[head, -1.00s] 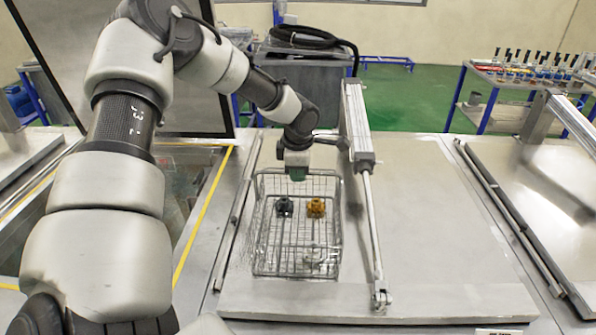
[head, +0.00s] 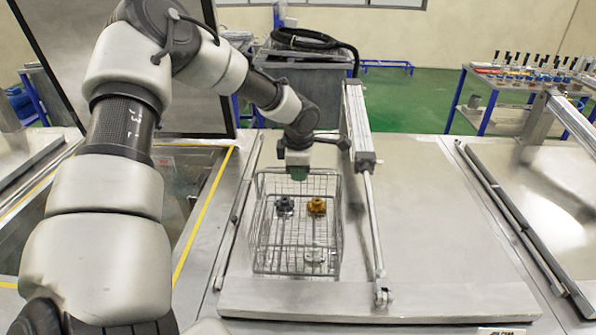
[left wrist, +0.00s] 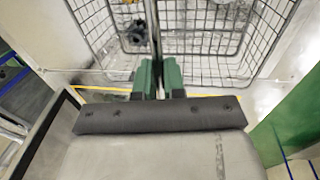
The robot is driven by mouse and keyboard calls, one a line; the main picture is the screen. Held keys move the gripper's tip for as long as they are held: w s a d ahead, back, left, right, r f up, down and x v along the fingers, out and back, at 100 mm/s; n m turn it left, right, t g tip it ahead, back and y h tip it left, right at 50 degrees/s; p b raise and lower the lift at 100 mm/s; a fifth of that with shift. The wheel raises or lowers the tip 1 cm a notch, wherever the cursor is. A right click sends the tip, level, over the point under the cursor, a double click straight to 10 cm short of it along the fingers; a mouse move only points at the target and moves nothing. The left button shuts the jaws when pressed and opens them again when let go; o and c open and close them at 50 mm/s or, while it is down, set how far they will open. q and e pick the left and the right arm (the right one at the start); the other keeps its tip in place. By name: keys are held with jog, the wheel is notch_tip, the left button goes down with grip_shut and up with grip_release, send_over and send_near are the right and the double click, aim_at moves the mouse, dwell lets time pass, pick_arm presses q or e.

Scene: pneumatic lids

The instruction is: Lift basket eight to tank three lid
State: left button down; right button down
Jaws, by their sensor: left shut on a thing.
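A wire basket (head: 256,225) is over the flat grey tank lid (head: 450,240), left of the lid's cylinder. It holds a dark fitting (head: 284,206), an orange fitting (head: 316,206) and a small pale part (head: 315,256). My left gripper (head: 298,172) is at the basket's far side, shut on its wire. In the left wrist view the green fingers (left wrist: 158,76) close around a bar of the basket (left wrist: 235,40). The basket looks level; I cannot tell whether its bottom touches the lid. My right gripper is not in view.
A pneumatic cylinder with a rod (head: 371,215) runs along the lid close to the basket's right side. An open tank (head: 190,180) edged with yellow lies left. Another lid (head: 550,190) is at right. The lid's right half is clear.

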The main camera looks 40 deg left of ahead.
pick_arm(q)
jog(key=shift+s+d+f, duration=0.1)
jog(key=shift+s+f, duration=0.3)
jog(key=shift+f, duration=0.2)
jog(key=c, duration=1.4)
grip_release()
jog(key=shift+w+f, duration=0.1)
jog(key=shift+w, duration=0.05)
jog(key=shift+o, duration=1.4)
jog(key=shift+w, duration=0.35)
jog(key=shift+s, duration=0.2)
notch_tip(320, 180, up, 23)
jog(key=p, duration=0.7)
jog(key=shift+s+d, duration=0.35)
jog(key=shift+s, duration=0.05)
jog(key=shift+f, duration=0.15)
